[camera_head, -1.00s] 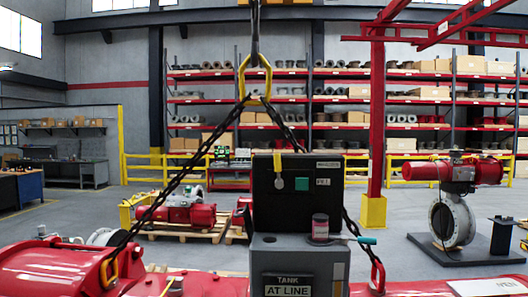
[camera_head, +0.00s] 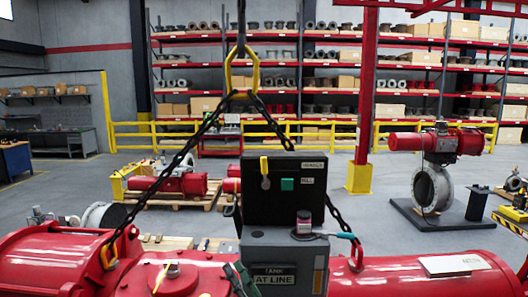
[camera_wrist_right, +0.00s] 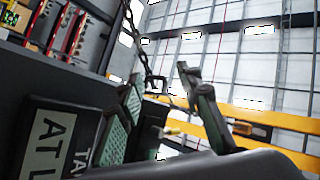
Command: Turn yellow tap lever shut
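The yellow tap lever (camera_head: 264,165) stands upright on the dark front of the control box (camera_head: 285,188), above a small silver tap body. In the right wrist view a small yellow piece (camera_wrist_right: 171,131), seemingly the lever, shows between the fingers and beyond them. My right gripper (camera_head: 238,272) is at the lower left of the box, below the lever and apart from it. In the wrist view its green-padded fingers (camera_wrist_right: 160,80) are spread with nothing held. My left gripper is not in view.
A green button (camera_head: 287,184) is right of the lever. A black chain (camera_head: 181,155) slopes down left from a yellow ring (camera_head: 242,72). A red actuator body (camera_head: 52,262) lies at the lower left.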

